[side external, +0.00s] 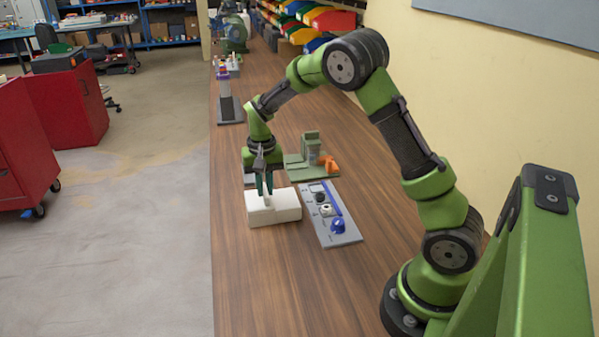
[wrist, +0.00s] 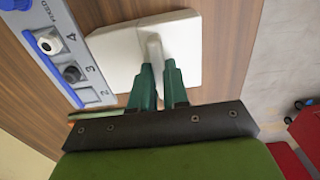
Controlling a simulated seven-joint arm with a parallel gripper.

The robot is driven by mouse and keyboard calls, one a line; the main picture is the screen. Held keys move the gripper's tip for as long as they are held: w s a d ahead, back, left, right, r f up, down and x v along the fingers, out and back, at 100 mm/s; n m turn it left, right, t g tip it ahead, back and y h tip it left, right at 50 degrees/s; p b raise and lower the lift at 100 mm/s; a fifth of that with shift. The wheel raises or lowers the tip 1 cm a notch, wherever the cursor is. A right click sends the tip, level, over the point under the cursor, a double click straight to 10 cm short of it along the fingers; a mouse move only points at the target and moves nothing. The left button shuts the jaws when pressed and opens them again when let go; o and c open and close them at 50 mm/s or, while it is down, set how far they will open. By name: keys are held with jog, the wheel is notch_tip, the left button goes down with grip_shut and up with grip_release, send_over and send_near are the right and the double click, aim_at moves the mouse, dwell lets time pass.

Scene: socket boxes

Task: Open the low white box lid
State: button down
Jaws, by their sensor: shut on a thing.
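The low white box (side external: 275,211) sits on the wooden bench near its left edge, with its lid lying flat on top. It also shows in the wrist view (wrist: 120,58). A pale upright handle (wrist: 154,47) stands on the lid. My gripper (side external: 266,196) points down over the box, its dark green fingers (wrist: 160,80) shut on the handle. Where the fingers meet the handle is partly hidden by the fingers. I cannot see any gap between the lid and the box body.
A grey panel (side external: 315,199) with a blue knob (side external: 337,226), a white socket and black parts lies just right of the box. A green fixture (side external: 311,148) with an orange part stands behind. The bench in front of the box is clear.

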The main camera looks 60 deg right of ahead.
jog(key=s+d, duration=0.5)
dwell(0.3)
jog(key=c, duration=1.1)
grip_release()
notch_tip(320, 180, up, 17)
jog(key=shift+w, duration=0.1)
